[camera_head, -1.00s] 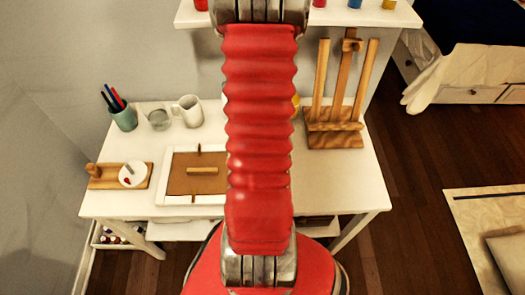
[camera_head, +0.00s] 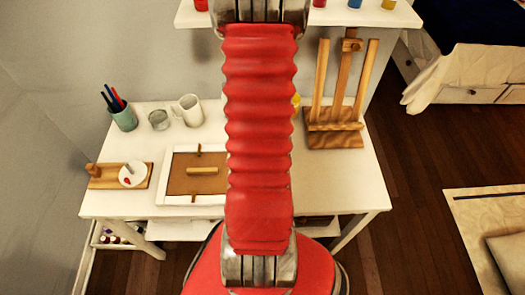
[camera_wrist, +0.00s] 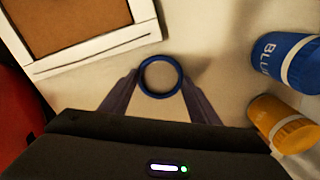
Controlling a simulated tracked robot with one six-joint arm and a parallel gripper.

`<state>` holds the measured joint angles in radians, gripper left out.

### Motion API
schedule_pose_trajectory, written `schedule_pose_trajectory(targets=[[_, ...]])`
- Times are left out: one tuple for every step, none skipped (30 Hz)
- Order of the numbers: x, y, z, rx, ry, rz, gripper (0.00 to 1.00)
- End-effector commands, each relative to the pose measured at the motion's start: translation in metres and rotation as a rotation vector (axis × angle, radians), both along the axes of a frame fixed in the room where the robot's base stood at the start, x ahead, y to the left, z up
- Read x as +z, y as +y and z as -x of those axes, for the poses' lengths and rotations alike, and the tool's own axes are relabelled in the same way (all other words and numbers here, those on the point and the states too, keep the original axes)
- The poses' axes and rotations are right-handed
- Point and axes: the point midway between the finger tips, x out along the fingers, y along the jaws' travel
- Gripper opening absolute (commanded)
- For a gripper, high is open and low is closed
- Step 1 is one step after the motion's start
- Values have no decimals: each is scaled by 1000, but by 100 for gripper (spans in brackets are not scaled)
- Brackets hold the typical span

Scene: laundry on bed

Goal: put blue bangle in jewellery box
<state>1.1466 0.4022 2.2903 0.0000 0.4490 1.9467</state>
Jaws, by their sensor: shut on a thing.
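The blue bangle (camera_wrist: 160,58) is a small ring between the fingertips of my gripper (camera_wrist: 160,79) in the wrist view. The fingers press on it from both sides, and its open middle faces the camera. A pale surface shows beneath it; I cannot tell whether the bangle touches it. In the head view my arm hides both gripper and bangle. I cannot make out a jewellery box in either view.
A white-bordered frame with a brown panel (camera_head: 183,182) lies on the white desk (camera_head: 350,190); its corner shows in the wrist view (camera_wrist: 95,50). A blue bottle (camera_wrist: 275,55) and orange bottle (camera_wrist: 272,115) are right of my gripper. A wooden easel (camera_head: 335,140) stands at the desk's right.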

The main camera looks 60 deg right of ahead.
Motion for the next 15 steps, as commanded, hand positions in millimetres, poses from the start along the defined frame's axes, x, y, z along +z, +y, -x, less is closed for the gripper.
schedule_pose_trajectory(targets=[[0,0,0,0,0,0,39],[0,0,0,0,0,0,37],[0,0,0,0,0,0,34],[0,0,0,0,0,0,34],[0,0,0,0,0,0,30],[0,0,0,0,0,0,30],[0,0,0,0,0,0,30],[0,0,0,0,0,0,30],[0,0,0,0,0,0,30],[0,0,0,0,0,0,30],[1,0,0,0,0,0,30],[2,0,0,0,0,0,30],[2,0,0,0,0,1,30],[4,0,0,0,0,1,30],[6,-1,0,0,-1,2,30]])
